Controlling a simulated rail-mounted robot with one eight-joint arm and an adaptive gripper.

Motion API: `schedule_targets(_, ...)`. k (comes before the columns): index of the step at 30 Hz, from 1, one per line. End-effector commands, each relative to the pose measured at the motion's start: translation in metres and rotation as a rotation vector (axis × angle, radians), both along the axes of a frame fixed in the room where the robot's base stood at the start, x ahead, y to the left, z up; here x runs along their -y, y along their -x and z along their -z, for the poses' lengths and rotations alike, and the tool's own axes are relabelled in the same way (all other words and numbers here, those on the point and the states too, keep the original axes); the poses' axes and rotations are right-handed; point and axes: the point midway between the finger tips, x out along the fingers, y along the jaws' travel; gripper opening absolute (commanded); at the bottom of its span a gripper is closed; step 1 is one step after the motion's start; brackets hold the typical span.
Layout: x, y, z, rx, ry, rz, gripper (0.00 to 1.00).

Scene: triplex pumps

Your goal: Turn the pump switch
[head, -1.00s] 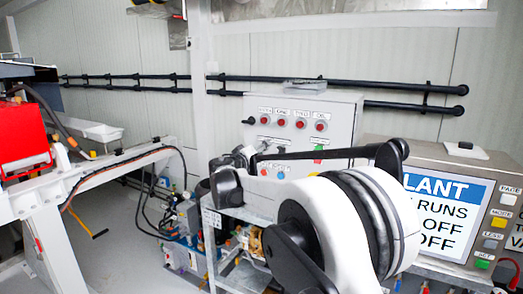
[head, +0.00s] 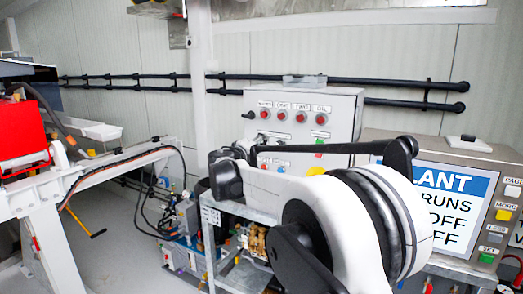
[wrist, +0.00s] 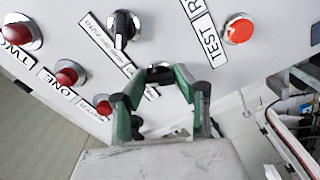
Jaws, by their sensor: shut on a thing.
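The grey control box (head: 345,118) stands in the middle of the head view, with red lamps along its top. In the wrist view its panel face (wrist: 75,30) fills the upper part. My gripper (wrist: 160,88) has green-edged fingers and is shut on a small black switch knob (wrist: 160,72), which shows between and just beyond the fingertips. The fingers hide part of the knob. A second black rotary switch (wrist: 123,27), with a white mark, sits up and left of it, clear of the fingers. In the head view my arm covers the lower panel, and the fingertips are hard to make out.
Red lamps (wrist: 67,75) lie left of the fingers. An orange-red button (wrist: 239,30) beside a TEST label lies to the right. A screen unit (head: 450,215) stands right of the box. Black rails (head: 360,82) run along the wall behind. A white frame (head: 110,170) stands left.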

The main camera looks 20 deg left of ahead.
Motion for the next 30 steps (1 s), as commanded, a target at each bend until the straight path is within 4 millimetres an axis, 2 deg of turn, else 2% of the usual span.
schedule_targets(30,-0.0004,0.0001,0.001,-0.133,0.935,-0.001,0.03)
